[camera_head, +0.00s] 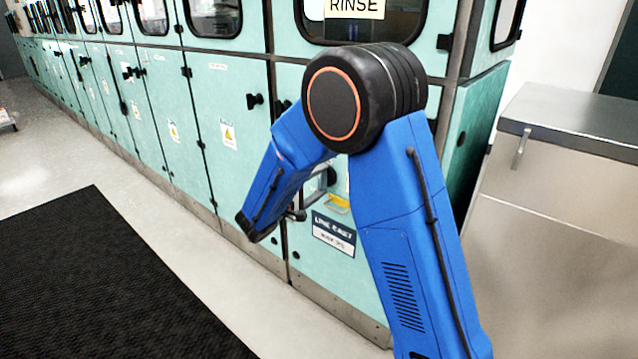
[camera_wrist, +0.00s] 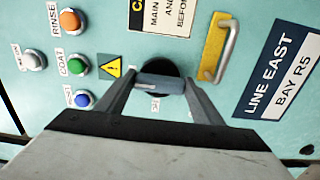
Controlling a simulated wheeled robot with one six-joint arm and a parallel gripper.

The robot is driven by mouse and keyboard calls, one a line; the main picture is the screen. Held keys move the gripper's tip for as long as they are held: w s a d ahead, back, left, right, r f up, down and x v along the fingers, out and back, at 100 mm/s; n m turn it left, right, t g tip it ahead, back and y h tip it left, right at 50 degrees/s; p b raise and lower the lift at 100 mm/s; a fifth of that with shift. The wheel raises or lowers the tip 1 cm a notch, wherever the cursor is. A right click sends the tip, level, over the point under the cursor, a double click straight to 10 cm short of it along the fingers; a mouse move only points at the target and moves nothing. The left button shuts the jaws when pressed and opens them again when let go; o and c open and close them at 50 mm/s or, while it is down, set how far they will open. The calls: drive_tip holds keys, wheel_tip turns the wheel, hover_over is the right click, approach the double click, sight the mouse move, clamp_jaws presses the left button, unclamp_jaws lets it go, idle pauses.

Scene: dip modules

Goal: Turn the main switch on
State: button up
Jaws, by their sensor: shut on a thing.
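The main switch is a black rotary knob (camera_wrist: 158,68) with a grey grip bar, on the teal panel in the upper middle of the wrist view. My gripper (camera_wrist: 159,86) is shut on the grip bar, with one finger on each side of it. The bar lies across the picture between the fingertips. The small lettering around the knob is partly hidden by the fingers. In the head view my blue arm reaches to the cabinet front, and the knob and fingertips cannot be made out there.
Beside the knob are an orange button (camera_wrist: 70,20), a green button (camera_wrist: 78,64), a blue button (camera_wrist: 84,99) and a grey one (camera_wrist: 36,61). A metal handle on a yellow plate (camera_wrist: 212,47) stands out close to the right finger. A LINE EAST sign (camera_head: 334,234) is nearby.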

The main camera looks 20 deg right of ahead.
drive_tip(key=o, duration=1)
drive_tip(key=shift+o, duration=0.2)
drive_tip(key=v, duration=1.7)
drive_tip(key=shift+s+a, duration=0.1)
